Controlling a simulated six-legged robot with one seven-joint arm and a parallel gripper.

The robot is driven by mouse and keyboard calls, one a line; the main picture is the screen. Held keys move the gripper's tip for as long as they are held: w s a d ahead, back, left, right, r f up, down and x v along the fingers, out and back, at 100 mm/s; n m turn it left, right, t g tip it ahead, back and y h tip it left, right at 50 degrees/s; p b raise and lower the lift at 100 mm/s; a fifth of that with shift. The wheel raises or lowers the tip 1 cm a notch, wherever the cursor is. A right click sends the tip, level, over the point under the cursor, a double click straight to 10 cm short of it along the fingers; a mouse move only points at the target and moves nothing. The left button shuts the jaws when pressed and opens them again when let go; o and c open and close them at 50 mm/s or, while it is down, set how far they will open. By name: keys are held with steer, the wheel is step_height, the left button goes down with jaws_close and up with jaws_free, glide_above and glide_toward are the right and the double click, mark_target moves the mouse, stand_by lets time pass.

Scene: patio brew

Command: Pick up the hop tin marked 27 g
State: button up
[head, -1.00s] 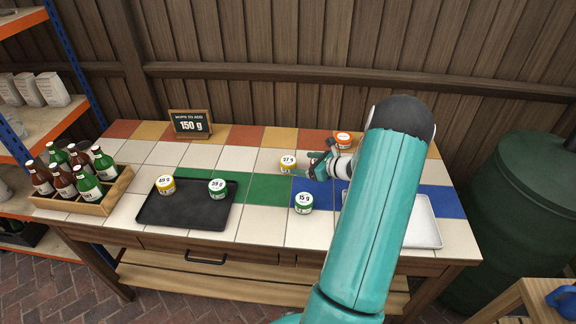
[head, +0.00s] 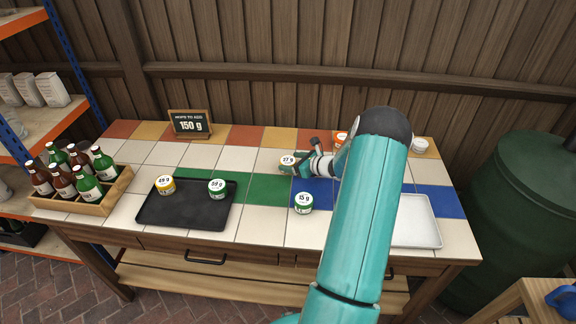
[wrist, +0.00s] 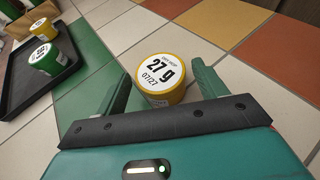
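The hop tin marked 27 g (head: 287,161) is yellow with a white lid and stands upright on the tiled table, near the green tile band. In the wrist view the same tin (wrist: 161,80) sits between the two fingers, with its 27 g label readable. My gripper (head: 297,166) is low at the tin's right side. In the wrist view my gripper (wrist: 160,88) is open, one finger on each side of the tin, with a gap visible at least on the left. The tin's near lower side is hidden by the gripper body.
A black tray (head: 160,212) holds tins marked 49 g (head: 165,185) and 59 g (head: 217,188). A 15 g tin (head: 303,203) stands in front of my arm. A white tray (head: 425,222) is right.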

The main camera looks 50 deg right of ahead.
steer(key=c, duration=0.7)
steer(key=shift+r, duration=0.1)
